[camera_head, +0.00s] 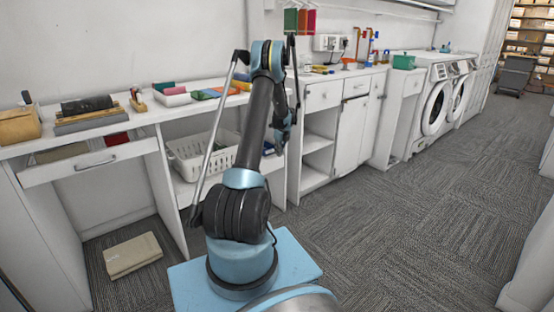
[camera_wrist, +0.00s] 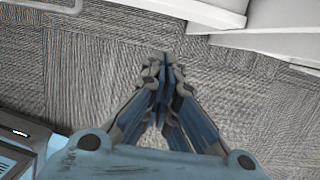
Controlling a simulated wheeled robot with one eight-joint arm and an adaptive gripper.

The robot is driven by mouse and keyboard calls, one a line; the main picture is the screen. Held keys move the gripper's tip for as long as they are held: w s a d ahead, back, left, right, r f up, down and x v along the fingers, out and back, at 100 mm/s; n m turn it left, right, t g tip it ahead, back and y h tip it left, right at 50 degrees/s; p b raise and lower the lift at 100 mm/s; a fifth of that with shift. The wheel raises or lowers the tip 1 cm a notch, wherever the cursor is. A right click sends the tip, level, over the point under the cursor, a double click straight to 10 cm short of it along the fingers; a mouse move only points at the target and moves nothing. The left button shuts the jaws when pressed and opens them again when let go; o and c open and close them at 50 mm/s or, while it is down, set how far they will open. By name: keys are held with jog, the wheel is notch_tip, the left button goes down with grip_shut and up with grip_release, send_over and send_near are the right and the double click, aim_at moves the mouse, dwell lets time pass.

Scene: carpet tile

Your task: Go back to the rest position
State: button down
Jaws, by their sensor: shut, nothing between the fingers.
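My gripper (camera_wrist: 165,68) shows in the wrist view with its fingertips together. It is shut and empty, and it points down over the grey carpet (camera_wrist: 100,70). In the head view my arm rises from its light blue base plate and folds over at the top. There my gripper (camera_head: 283,140) hangs on the far side of the arm, partly hidden by the arm links, in front of the white counter (camera_head: 322,97).
A white desk (camera_head: 90,165) with books and boxes stands at the left. A white basket (camera_head: 186,162) sits on a shelf behind my arm. White washing machines (camera_head: 437,108) stand farther back. A folded beige item (camera_head: 131,254) lies on the floor. The carpet at the right is clear.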

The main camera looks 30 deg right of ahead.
jog(key=shift+s+r, duration=0.1)
jog(key=shift+r, duration=0.3)
jog(key=shift+a+r, duration=0.1)
jog(key=s+a+r+n, duration=0.2)
jog(key=a+r+n, duration=0.2)
jog(key=a+r, duration=0.4)
jog(key=s+a+r+n, duration=0.3)
jog(key=a+r+n, duration=0.1)
jog(key=a+r, duration=0.4)
jog(key=s+a+r+n, duration=0.4)
jog(key=s+a+r, duration=0.15)
jog(key=a, duration=0.25)
jog(key=s+a+r+n, duration=0.4)
jog(key=s+a, duration=0.2)
jog(key=a, duration=0.2)
jog(key=s+a+r+n, duration=0.2)
jog(key=s+a+n, duration=0.3)
jog(key=s+a, duration=0.3)
jog(key=s+a+f+n, duration=0.3)
jog(key=s+n, duration=0.1)
jog(key=s, duration=0.4)
jog(key=s+a+f+n, duration=0.2)
jog(key=s+f+n, duration=0.1)
jog(key=s, duration=0.6)
jog(key=s+a+f+n, duration=0.3)
jog(key=s+n, duration=0.3)
jog(key=s, duration=0.2)
jog(key=shift+s+a+f+g+h, duration=0.2)
jog(key=shift+a+f+g+h, duration=0.1)
jog(key=shift+a+f, duration=0.1)
